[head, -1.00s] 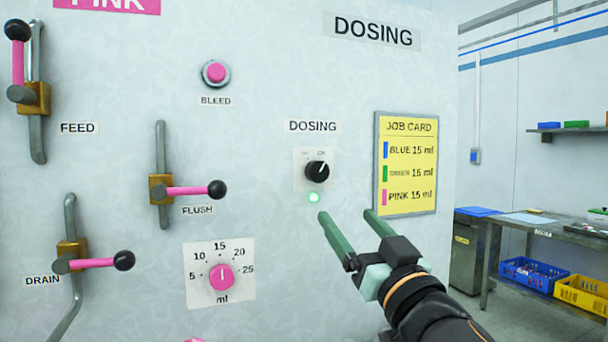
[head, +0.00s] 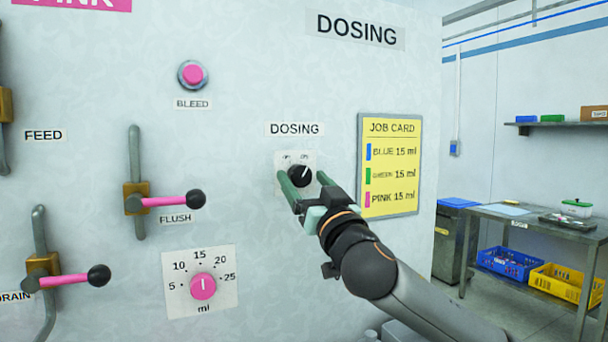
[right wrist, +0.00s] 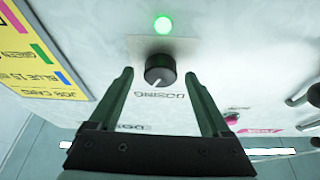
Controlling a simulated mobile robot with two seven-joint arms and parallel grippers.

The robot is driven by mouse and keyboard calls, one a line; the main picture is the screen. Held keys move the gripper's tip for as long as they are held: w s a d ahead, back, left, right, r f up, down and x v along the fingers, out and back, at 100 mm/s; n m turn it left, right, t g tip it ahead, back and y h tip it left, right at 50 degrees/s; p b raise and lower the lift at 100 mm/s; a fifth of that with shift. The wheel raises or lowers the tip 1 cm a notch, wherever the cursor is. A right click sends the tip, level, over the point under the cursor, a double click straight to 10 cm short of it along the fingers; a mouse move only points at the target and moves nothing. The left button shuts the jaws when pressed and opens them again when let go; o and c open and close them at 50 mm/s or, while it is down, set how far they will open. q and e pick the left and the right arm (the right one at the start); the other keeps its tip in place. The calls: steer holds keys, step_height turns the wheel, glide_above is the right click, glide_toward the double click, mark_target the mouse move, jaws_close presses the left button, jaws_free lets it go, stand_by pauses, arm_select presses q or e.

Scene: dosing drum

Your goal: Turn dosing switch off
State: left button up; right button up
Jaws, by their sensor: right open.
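The dosing switch (head: 300,175) is a black round knob on a pale plate under the DOSING label. Its white pointer line leans up and right. My right gripper (head: 303,180) is open, with its green fingers on either side of the knob. In the right wrist view the knob (right wrist: 160,69) sits between the spread fingertips (right wrist: 159,75), with gaps on both sides; I cannot tell how deep they reach. The green lamp (right wrist: 163,24) is lit near the knob; the gripper hides it in the head view. My left gripper is not in view.
The yellow job card (head: 390,166) hangs right of the switch. The flush lever (head: 170,201), pink dose dial (head: 203,286) and bleed button (head: 193,74) are on the panel to the left. A metal table (head: 515,222) stands far right.

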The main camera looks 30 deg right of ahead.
steer(key=shift+w+r, duration=0.15)
steer(key=shift+w, duration=0.2)
jaws_close()
stand_by(0.6)
